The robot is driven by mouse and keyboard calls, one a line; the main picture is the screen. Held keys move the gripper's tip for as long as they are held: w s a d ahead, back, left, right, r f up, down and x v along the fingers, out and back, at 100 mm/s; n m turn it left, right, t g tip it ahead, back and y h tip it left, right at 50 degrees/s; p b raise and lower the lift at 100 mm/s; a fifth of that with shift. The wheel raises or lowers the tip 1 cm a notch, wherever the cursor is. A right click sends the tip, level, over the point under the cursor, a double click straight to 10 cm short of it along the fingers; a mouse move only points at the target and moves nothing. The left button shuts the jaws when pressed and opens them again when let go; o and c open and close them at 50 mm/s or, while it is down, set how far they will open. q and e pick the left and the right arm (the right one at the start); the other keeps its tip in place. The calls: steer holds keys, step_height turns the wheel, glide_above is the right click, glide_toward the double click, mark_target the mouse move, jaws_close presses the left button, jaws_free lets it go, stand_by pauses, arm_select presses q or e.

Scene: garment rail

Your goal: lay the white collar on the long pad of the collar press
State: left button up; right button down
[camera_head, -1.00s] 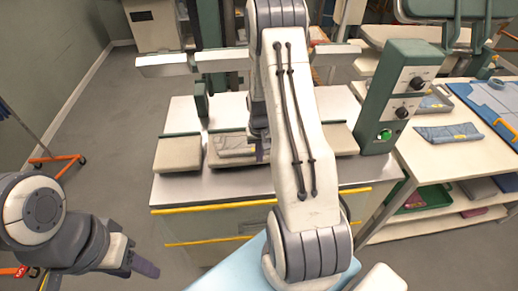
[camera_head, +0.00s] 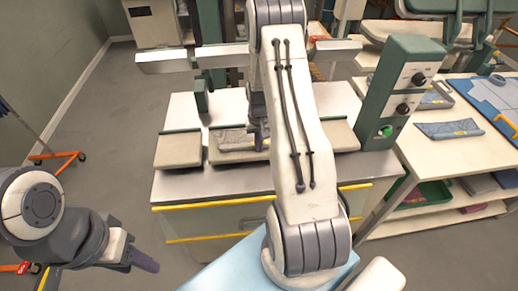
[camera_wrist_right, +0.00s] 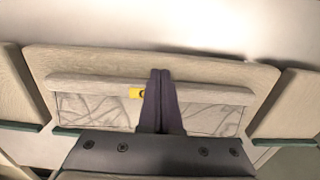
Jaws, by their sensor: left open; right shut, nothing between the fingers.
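The collar (camera_head: 234,140), pale with grey creased panels and a yellow tag, lies flat on the long pad (camera_head: 232,157) in the middle of the press. In the right wrist view the collar (camera_wrist_right: 95,108) lies lengthwise along the long pad (camera_wrist_right: 150,58). My right gripper (camera_wrist_right: 160,75) is shut and empty, its fingertips over the collar's middle beside the tag; I cannot tell whether they touch it. In the head view my right gripper (camera_head: 262,143) is partly hidden by its own arm. My left gripper (camera_head: 146,262) is open and empty, low at the left, away from the press.
Shorter pads (camera_head: 178,150) flank the long pad, the right one partly behind my arm. A green control box (camera_head: 398,90) stands at the right of the press. A side table (camera_head: 455,155) holds folded blue garments. Floor at the left is clear beside an orange-footed rail (camera_head: 58,160).

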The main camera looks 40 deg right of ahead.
steer(key=shift+f, duration=0.1)
steer(key=shift+s+a, duration=0.15)
steer(key=shift+s, duration=0.1)
steer(key=s+a+r+b, duration=0.2)
steer(key=s+r, duration=0.1)
steer(key=r, duration=0.7)
steer(key=a+r+n+b, duration=0.2)
steer(key=a+r+n, duration=0.2)
steer(key=a, duration=0.9)
arm_select(q)
steer(key=f, duration=0.2)
steer(key=f+b, duration=0.1)
steer(key=f, duration=0.1)
steer(key=s+f, duration=0.1)
steer(key=f, duration=0.1)
steer(key=shift+d+b, duration=0.15)
steer(key=shift+b, duration=0.25)
arm_select(e)
steer(key=s+a+r+n+y, duration=0.1)
steer(key=s+a+n, duration=0.8)
steer(key=s+a, duration=1)
steer(key=shift+s+r+n, duration=0.3)
steer(key=shift+s+r, duration=0.55)
steer(key=shift+r, duration=0.05)
